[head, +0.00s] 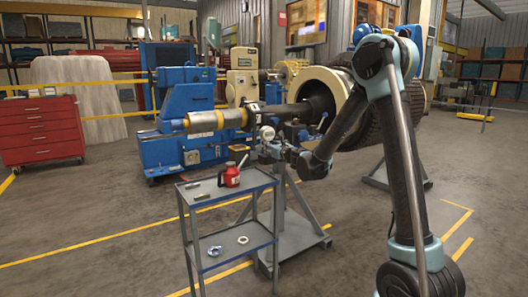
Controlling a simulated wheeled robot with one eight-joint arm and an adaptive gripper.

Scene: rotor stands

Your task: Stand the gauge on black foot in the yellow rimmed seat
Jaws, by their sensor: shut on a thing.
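The gauge (267,132) shows as a small round white dial in the middle of the head view, in front of the dark rotor shaft. My gripper (270,150) is just below the dial, at the end of my arm that reaches in from the right. It is shut on the gauge and holds it above and behind the cart's right end. The gauge's black foot is too small to make out against the gripper. I cannot pick out the yellow rimmed seat in this view.
A rotor shaft (206,121) with a cream housing (303,92) lies close behind my gripper.

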